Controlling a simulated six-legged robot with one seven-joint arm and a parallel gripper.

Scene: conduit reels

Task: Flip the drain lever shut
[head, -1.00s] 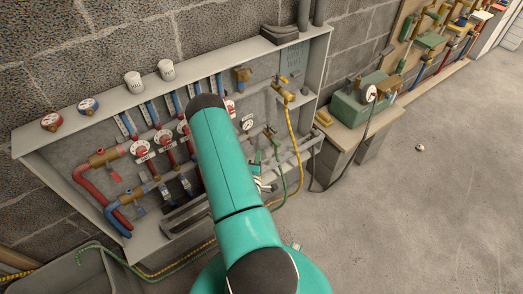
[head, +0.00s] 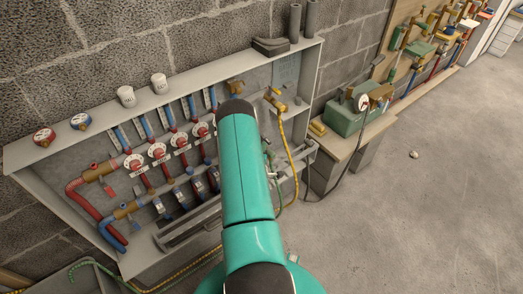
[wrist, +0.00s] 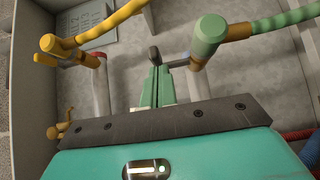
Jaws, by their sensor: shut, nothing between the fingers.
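In the wrist view, a green hose fitting (wrist: 208,36) sits ahead at the upper right. A short grey rod with a dark rounded tip (wrist: 154,53) shows beside it, and this looks like the drain lever; I cannot tell its exact setting. My gripper (wrist: 157,76) is shut and empty, its green fingers pointing at the dark tip. The fingertips look very close to it; whether they touch, I cannot tell. In the head view my arm hides most of the gripper and the lever, with the green hose (head: 281,200) hanging just right of it.
A yellow valve (wrist: 58,50) with a yellow hose is left of the fingers in the wrist view. A green box (head: 347,117) stands on a bench at right.

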